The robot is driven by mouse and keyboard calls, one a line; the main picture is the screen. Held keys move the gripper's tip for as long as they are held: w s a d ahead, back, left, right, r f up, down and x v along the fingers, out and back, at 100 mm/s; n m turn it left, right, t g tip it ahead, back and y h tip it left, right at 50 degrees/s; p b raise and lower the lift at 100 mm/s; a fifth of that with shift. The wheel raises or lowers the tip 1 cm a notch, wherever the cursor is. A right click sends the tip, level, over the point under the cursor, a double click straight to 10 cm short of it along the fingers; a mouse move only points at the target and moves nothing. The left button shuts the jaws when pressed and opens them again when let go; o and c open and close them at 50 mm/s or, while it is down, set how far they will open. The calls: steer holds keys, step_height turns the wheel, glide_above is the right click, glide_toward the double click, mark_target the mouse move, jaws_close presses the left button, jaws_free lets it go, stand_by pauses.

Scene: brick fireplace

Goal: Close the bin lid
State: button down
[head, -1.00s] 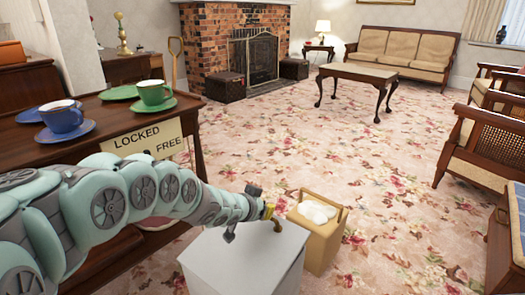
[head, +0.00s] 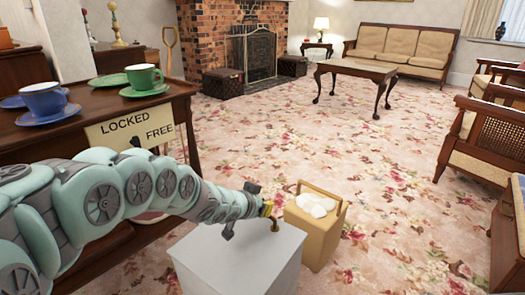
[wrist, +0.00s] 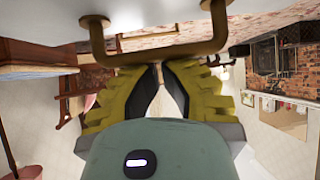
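A pale grey-white box (head: 238,254) stands in front of me, its flat top showing. I take it for the bin, its top for the lid; I see no gap between them. A brass handle (head: 275,224) is at its far right edge, and a U-shaped brass bar shows across the wrist view (wrist: 160,55), fixed to a pale surface. My gripper (head: 266,210) is at the handle. In the wrist view its yellow fingers (wrist: 158,70) converge to nearly touching tips just by the bar. The bar does not appear pinched between them; contact is unclear.
A tan open box (head: 318,243) with white lumps (head: 314,204) stands just beyond the bin. A dark wooden stand (head: 65,134) with cups and a "LOCKED / FREE" plate (head: 130,126) is at left. A cane armchair (head: 480,140) is at right. Flowered carpet (head: 290,125) lies clear beyond.

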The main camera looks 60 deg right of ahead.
steer(key=a+r+p, duration=0.5)
steer(key=r+p, duration=0.7)
steer(key=shift+w, duration=0.35)
steer(key=shift+r, duration=0.1)
